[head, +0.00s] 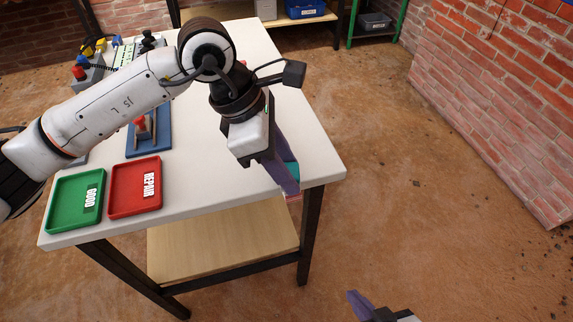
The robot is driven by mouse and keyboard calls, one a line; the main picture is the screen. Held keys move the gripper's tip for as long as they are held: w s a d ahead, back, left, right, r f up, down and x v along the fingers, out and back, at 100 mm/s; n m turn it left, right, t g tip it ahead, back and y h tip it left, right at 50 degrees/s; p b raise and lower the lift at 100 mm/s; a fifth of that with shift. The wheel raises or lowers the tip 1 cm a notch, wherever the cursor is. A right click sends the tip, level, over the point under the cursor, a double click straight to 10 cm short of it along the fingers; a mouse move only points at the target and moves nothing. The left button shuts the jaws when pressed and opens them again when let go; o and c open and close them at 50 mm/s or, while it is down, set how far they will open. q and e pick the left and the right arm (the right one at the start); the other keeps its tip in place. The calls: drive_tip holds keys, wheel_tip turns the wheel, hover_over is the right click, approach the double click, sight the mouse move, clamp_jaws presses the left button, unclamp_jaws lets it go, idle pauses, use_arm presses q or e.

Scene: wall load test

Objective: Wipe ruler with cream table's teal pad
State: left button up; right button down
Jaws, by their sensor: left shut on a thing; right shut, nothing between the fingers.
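The cream table (215,195) fills the middle of the head view. My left gripper (288,181) is over its near right corner, purple fingers pointing down. It is shut on the teal pad (292,170), of which only a small part shows beside the fingers. A thin reddish and pale bit shows just below the fingers at the table edge; I cannot tell what it is. I cannot make out the ruler. My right gripper (361,303) is shut and empty, low at the bottom edge over the floor, only partly in view.
A green tray marked GOOD (65,223) and a red tray marked REPAIR (122,206) lie at the table's front left. A blue board with a red-topped part (162,140) is behind them, partly hidden by my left arm. A brick wall (500,100) stands right; floor between is clear.

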use_arm(q)
drive_tip(key=shift+f+b, duration=0.8)
drive_tip(key=shift+f, duration=0.1)
drive_tip(key=shift+w+a+r+b, duration=0.1)
drive_tip(key=shift+w+a+b, duration=0.2)
drive_tip(key=shift+w, duration=0.65)
drive_tip(key=shift+w+a+b, duration=0.25)
drive_tip(key=shift+w+a, duration=0.05)
drive_tip(key=shift+w, duration=0.65)
drive_tip(key=shift+f+b, duration=0.2)
drive_tip(key=shift+b, duration=0.1)
drive_tip(key=shift+s+d+f+b, duration=0.1)
drive_tip(key=shift+s+d+b, duration=0.1)
drive_tip(key=shift+s, duration=0.5)
drive_tip(key=shift+s+d+f+b, duration=0.1)
drive_tip(key=shift+s+d+b, duration=0.05)
drive_tip(key=shift+s, duration=0.55)
drive_tip(key=shift+s+d+f+b, duration=0.1)
drive_tip(key=shift+s+d+b, duration=0.1)
drive_tip(key=shift+s, duration=0.5)
drive_tip(key=shift+w+r+p, duration=0.2)
drive_tip(key=shift+r+p, duration=1.5)
drive_tip(key=shift+r, duration=1.55)
